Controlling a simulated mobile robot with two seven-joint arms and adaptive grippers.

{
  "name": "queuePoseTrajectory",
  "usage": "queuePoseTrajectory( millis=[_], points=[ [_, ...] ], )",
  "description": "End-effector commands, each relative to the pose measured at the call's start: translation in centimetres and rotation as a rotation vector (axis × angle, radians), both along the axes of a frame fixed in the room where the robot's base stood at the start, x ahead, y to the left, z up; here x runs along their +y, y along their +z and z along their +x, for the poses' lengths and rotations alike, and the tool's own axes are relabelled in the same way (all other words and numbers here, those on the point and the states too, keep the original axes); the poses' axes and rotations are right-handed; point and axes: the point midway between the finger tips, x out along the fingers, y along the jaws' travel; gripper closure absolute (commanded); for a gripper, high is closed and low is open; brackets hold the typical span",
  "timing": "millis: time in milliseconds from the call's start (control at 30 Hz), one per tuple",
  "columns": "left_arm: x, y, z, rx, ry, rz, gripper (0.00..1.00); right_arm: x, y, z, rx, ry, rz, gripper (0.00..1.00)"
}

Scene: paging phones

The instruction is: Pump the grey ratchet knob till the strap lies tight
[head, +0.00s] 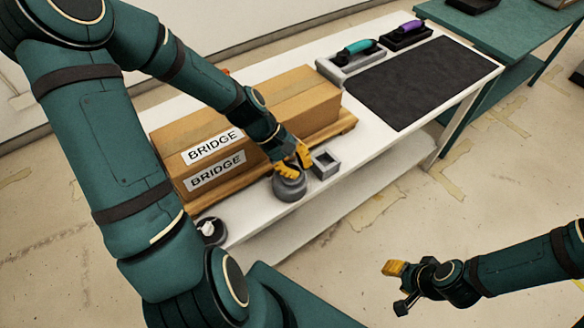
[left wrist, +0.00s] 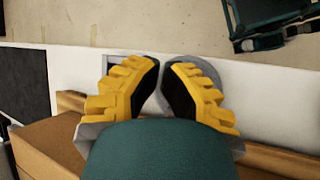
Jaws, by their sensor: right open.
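The grey ratchet knob (head: 290,186) is a round, stepped piece at the front edge of the white table, beside the box. My left gripper (head: 292,161) is right over it, its yellow fingers pointing down at its top. In the left wrist view the knob (left wrist: 207,64) shows partly behind the right finger. A narrow gap shows between the left fingers (left wrist: 161,75); whether they press on the knob is hidden. My right gripper (head: 391,288) is open and empty, out over the floor away from the table. I cannot clearly make out a strap.
A brown box labelled BRIDGE (head: 245,130) sits on a wooden pallet (head: 344,122). A small grey square holder (head: 326,164) stands right of the knob. A dark round item (head: 211,231) is at the near left. A black mat (head: 425,80) and trays with teal and purple handled tools lie at the far end.

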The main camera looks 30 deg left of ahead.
Motion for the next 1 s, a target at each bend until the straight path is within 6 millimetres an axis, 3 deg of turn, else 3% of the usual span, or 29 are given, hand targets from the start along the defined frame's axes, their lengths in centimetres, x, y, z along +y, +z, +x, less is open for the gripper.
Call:
queuePoseTrajectory(
  millis=[433,1000],
  points=[
    [0.0,2.6,0.0,-0.001,0.000,0.001,1.00,0.0,2.3,0.0,0.000,0.000,0.000,0.57],
    [0.0,3.6,0.0,-0.001,0.000,0.001,1.00,0.0,3.2,0.0,0.000,0.000,0.000,0.57]
  ],
)
